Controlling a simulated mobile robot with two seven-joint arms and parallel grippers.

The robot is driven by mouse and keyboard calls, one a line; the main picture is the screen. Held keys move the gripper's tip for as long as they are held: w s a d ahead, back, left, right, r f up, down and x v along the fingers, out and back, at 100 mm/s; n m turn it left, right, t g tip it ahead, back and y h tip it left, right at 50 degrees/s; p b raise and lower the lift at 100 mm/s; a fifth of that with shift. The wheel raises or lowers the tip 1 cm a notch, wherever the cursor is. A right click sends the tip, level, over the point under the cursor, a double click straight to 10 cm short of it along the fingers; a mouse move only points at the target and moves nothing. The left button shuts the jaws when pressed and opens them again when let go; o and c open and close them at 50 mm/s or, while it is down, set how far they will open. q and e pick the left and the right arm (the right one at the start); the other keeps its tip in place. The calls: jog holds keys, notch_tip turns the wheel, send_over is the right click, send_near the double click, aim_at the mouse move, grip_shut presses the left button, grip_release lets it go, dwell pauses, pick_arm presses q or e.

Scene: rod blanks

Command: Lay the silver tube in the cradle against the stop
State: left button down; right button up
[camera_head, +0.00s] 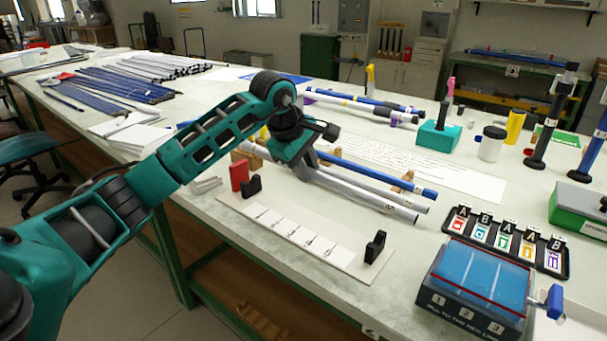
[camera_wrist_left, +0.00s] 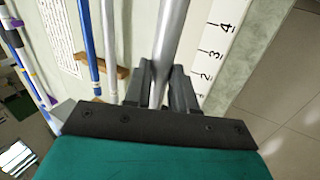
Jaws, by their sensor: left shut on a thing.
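My left gripper (camera_head: 308,170) is shut on a silver tube (camera_head: 375,197), which also shows between its fingers in the wrist view (camera_wrist_left: 171,35). The tube runs lengthwise between the wooden rack and the cradle board, clear of the rack's near end. The cradle is a pale board (camera_head: 292,236) with black notched supports (camera_head: 375,247) (camera_head: 251,186) and printed numbers. The red stop (camera_head: 239,176) stands at its left end. The cradle's supports hold nothing. My right gripper is out of view.
Another silver tube (camera_wrist_left: 109,50) and a blue rod (camera_wrist_left: 87,45) lie by the wooden rack (camera_wrist_left: 116,72). A card tray (camera_head: 508,240) and a blue-topped box (camera_head: 475,290) stand on the right. More rods (camera_head: 120,85) lie at the back left.

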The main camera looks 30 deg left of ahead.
pick_arm(q)
jog(key=shift+w+a+f+n, duration=0.1)
jog(key=shift+w+a+n, duration=0.05)
jog(key=shift+a+n, duration=0.15)
jog(key=shift+f+b, duration=3.1)
jog(key=shift+f, duration=1.1)
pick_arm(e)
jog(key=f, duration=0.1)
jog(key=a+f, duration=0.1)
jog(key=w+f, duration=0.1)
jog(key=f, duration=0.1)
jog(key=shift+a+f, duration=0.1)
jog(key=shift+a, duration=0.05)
pick_arm(q)
jog(key=shift+a, duration=0.5)
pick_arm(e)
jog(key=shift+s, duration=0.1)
pick_arm(q)
jog(key=c, duration=0.8)
grip_release()
jog(key=shift+c, duration=0.2)
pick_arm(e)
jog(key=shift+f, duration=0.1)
